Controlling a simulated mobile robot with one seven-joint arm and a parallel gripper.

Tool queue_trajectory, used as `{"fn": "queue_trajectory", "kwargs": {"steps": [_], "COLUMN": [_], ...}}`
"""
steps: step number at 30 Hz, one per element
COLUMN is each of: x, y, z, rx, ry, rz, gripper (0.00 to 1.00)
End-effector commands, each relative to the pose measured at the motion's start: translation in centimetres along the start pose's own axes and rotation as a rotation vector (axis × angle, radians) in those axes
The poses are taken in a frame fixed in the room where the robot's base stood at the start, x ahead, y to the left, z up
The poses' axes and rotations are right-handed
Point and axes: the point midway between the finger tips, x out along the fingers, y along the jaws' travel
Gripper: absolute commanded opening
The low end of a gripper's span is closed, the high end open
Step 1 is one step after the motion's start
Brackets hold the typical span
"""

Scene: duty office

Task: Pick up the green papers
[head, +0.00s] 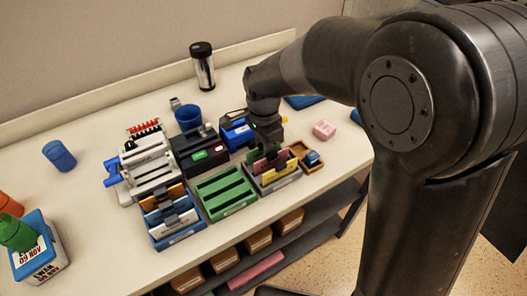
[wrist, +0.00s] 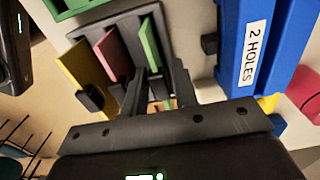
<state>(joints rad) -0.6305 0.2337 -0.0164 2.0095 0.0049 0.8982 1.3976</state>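The green papers (wrist: 150,45) stand upright in a grey sorter, beside a pink sheet (wrist: 115,54) and a yellow sheet (wrist: 86,68). In the head view, the green papers (head: 255,156) show at the back of the sorter (head: 277,184), partly hidden by my gripper. My gripper (wrist: 161,68) is low over the sorter at the green papers. Its fingers are apart, one on each side of a dark tab on their near end. I see no clear contact. In the head view, my gripper (head: 266,145) points down.
A blue hole punch (head: 237,132) stands close behind my gripper, and it shows on the right in the wrist view (wrist: 262,45). A green slotted tray (head: 226,190) is left of the sorter. A wooden tray (head: 300,149) and pink block (head: 323,129) are right.

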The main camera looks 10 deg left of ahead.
Motion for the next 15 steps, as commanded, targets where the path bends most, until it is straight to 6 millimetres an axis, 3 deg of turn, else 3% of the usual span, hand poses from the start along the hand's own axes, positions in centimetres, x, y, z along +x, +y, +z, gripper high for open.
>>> {"fn": "queue_trajectory", "kwargs": {"steps": [5,15], "x": [0.00,-0.02], "y": [0.00,0.00], "z": [0.00,0.00], "rx": [0.000,0.000], "ry": [0.000,0.000], "rz": [0.000,0.000], "gripper": [0.26,0.00]}}
